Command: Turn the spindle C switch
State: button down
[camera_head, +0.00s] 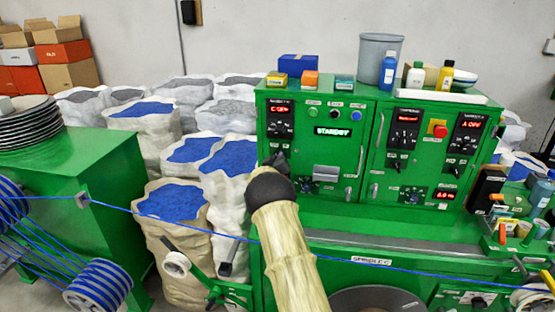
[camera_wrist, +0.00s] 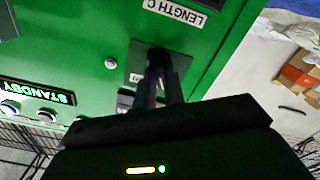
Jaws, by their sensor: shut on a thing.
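The green control cabinet (camera_head: 340,155) has a spindle C display (camera_head: 280,111) at its upper left that seems to read C OFF. My gripper (camera_head: 278,158) is at the panel just below that display, with my pale arm behind it. The knob's angle is mostly hidden by the fingers. A LENGTH C label (camera_wrist: 176,12) is near it.
A STANDBY screen (camera_head: 333,131) and round buttons (camera_head: 338,114) are right of the switch. Bottles and a grey bucket (camera_head: 379,58) stand on the cabinet. Sacks of blue pellets (camera_head: 231,160) stand to the left. A blue cable (camera_head: 180,224) runs across in front.

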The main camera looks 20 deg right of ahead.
jog(key=shift+m+b, duration=0.4)
jog(key=shift+b, duration=0.5)
jog(key=shift+s+d+r+m+b, duration=0.1)
jog(key=shift+d+m+b, duration=0.05)
jog(key=shift+m+b, duration=3)
jog(key=shift+d+r+m+b, duration=0.1)
jog(key=shift+m+b, duration=2.35)
jog(key=shift+b, duration=1.4)
jog(key=shift+r, duration=0.1)
jog(key=c, duration=1.5)
grip_release()
jog(key=shift+f, duration=0.2)
jog(key=shift+s+a, duration=0.1)
